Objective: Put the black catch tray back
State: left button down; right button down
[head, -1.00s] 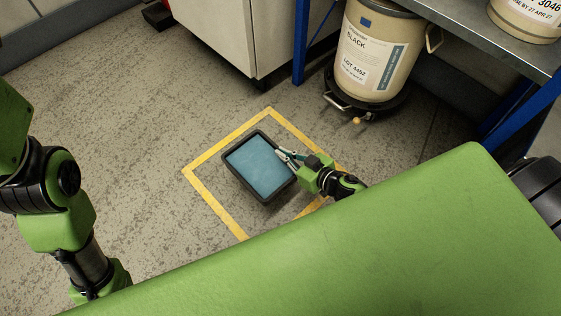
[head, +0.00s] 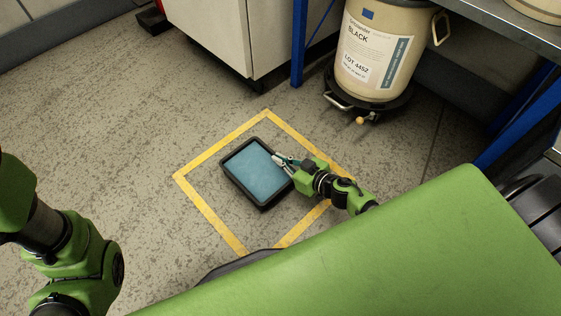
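The black catch tray (head: 263,206) is a shallow rectangle with a dark rim and a flat blue surface inside. It is in the middle of the head view, inside the yellow taped square (head: 208,209) on the floor, and looks about level. Whether its underside rests fully on the floor cannot be seen. My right gripper (head: 284,160) reaches in from the right, its fingers across the tray's right rim, and appears shut on that rim. The exact contact is small and partly hidden. My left arm shows at the left edge, but its gripper is outside the view.
A beige drum (head: 372,50) stands on a black dolly (head: 368,104) with a handle, behind the square. A metal bench with blue legs (head: 310,45) and a pale cabinet (head: 215,35) border the back. The floor on the left is clear.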

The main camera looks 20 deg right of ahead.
jog(key=shift+r, duration=0.1)
jog(key=shift+f, duration=0.3)
jog(key=c, duration=2.3)
grip_release()
jog(key=shift+r, duration=0.1)
